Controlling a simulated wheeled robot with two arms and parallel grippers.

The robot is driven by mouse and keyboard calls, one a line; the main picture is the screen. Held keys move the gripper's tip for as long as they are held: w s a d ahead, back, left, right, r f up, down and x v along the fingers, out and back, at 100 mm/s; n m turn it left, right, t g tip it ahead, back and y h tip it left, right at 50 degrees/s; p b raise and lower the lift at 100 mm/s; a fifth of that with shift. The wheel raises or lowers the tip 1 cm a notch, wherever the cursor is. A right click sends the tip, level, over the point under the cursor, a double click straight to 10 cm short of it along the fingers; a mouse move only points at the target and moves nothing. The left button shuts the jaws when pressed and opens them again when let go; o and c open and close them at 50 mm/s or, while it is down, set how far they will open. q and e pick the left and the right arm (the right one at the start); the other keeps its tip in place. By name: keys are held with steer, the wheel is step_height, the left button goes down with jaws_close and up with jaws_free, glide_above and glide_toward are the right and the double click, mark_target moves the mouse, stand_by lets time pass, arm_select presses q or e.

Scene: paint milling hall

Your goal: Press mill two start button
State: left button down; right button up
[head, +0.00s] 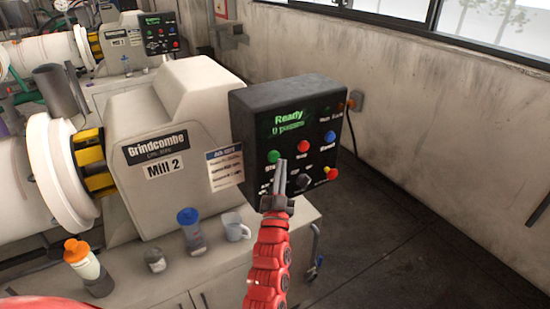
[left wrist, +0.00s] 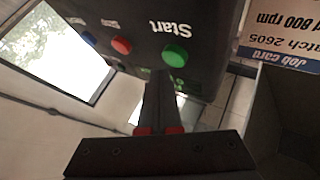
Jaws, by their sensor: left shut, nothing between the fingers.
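The Mill 2 control box (head: 240,120) is dark, with a screen reading "Ready" and "0 passes". Its green Start button (head: 273,156) sits at the left of the button row; its label is partly hidden by my gripper. In the left wrist view the green button (left wrist: 174,56) shows beside an upside-down "Start" label. My left gripper (head: 282,164) is shut and empty, its tips in front of the panel just below and right of the green button. The left wrist view shows the fingers (left wrist: 155,82) below the button. I cannot tell whether they touch the panel. My right gripper is out of view.
A red button (head: 303,146) and a blue button (head: 330,136) sit to the right of the green one. A black knob (head: 303,179) is lower down.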

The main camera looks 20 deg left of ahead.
arm_select(q)
steer(key=shift+w+a+b, duration=0.25)
steer(key=shift+a+b, duration=0.1)
steer(key=shift+b, duration=0.05)
steer(key=shift+w+a+b, duration=0.25)
steer(key=shift+a+b, duration=0.1)
steer(key=shift+b, duration=0.05)
stand_by(1.0)
steer(key=shift+d, duration=0.1)
steer(key=shift+s+d, duration=0.5)
steer(key=shift+d, duration=0.1)
